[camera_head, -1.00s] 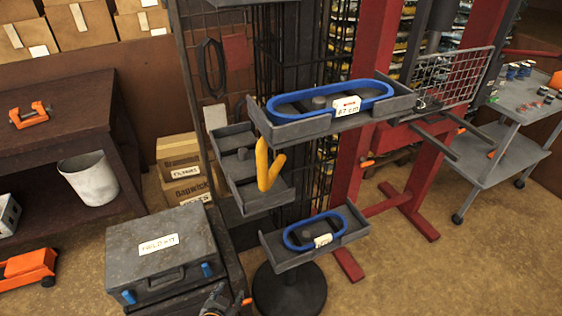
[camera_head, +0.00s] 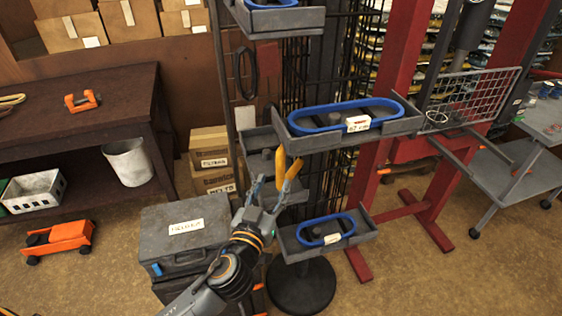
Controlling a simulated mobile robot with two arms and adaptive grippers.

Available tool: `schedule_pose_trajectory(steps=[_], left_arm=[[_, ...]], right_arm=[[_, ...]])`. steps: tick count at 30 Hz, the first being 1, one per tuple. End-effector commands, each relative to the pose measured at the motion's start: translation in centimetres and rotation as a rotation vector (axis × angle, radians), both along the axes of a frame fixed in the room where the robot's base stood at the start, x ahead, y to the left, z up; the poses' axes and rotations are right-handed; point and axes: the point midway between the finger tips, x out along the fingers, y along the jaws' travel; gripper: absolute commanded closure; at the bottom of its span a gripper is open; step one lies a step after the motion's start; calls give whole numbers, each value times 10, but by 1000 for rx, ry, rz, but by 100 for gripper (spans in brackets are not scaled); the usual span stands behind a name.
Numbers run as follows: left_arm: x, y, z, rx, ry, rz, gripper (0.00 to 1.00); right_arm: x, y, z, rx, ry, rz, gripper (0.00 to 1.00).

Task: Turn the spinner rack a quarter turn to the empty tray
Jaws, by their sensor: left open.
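The spinner rack is a black wire column (camera_head: 328,185) on a round dark base (camera_head: 301,287), with grey trays at several heights. The middle tray (camera_head: 398,129) holds a blue belt (camera_head: 330,117) with a white label. The lower tray (camera_head: 362,238) holds a smaller blue belt (camera_head: 314,240), and a top tray (camera_head: 300,18) holds another. The left-facing tray (camera_head: 258,139) shows a post and no belt; my arm partly hides it. A yellow-orange two-pronged handle (camera_head: 281,163) stands at its front. My left gripper (camera_head: 269,190) is open just below and left of the handle; contact cannot be told.
A grey case (camera_head: 185,240) stands left of the rack, under my left arm. A red press frame (camera_head: 395,100) with a wire guard stands close on the right, beside a grey cart (camera_head: 515,170). A dark workbench (camera_head: 75,130) is at left. Floor in front is open.

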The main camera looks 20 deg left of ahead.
Motion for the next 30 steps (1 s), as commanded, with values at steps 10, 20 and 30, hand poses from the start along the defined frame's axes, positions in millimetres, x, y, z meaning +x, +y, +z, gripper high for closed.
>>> schedule_pose_trajectory(steps=[10, 20, 30], left_arm=[[60, 0, 2, 3, 0, 0, 55], [70, 0, -1, 1, 1, -1, 55], [70, 0, -1, 1, 1, -1, 100]], right_arm=[[-4, -3, 23, -3, 5, 2, 60], [-6, -8, 24, -10, 9, 3, 60], [-6, -8, 24, -10, 10, 3, 60]])
